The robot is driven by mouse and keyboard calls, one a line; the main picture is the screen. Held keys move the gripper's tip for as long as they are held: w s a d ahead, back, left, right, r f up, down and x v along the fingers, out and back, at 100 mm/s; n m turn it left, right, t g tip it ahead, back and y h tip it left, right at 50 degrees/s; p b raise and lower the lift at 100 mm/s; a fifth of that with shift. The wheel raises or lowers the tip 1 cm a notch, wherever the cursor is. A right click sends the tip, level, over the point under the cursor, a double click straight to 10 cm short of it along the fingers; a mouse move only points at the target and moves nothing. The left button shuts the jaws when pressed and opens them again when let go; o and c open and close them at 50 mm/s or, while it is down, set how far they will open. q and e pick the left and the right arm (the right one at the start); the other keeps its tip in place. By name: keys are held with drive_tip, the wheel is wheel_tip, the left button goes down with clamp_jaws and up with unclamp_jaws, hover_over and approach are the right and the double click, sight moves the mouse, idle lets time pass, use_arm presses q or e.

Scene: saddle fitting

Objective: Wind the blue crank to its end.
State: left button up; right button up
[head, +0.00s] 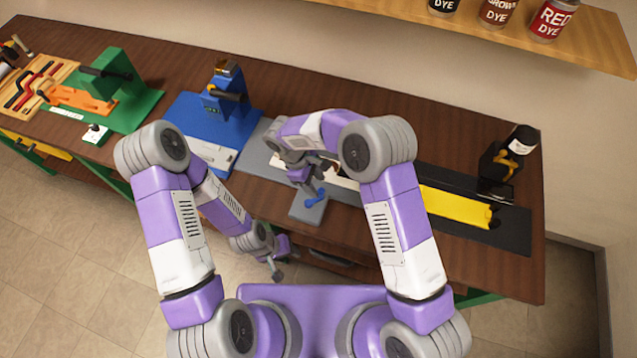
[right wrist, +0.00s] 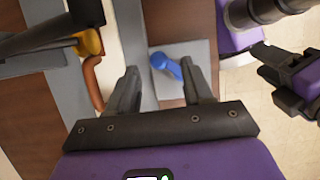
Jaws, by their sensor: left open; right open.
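The blue crank (head: 315,199) sits on a small grey plate (head: 306,211) at the front edge of the workbench. In the right wrist view the crank (right wrist: 166,65) shows beyond and between my right fingertips. My right gripper (head: 308,180) is open and empty, just above the crank; I cannot tell whether it touches it. It also shows in the right wrist view (right wrist: 163,75). My left gripper (head: 277,268) is lower, in front of the bench edge and away from the crank; its fingers also show at the right of the right wrist view (right wrist: 290,75).
A blue station (head: 205,125) and a green station (head: 137,103) stand to the left. A shelf (head: 560,32) with dye jars hangs above. My right forearm hides part of the middle bench.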

sight(320, 189)
drive_tip(key=shift+x, duration=1.5)
drive_tip(key=shift+w, duration=0.1)
clamp_jaws()
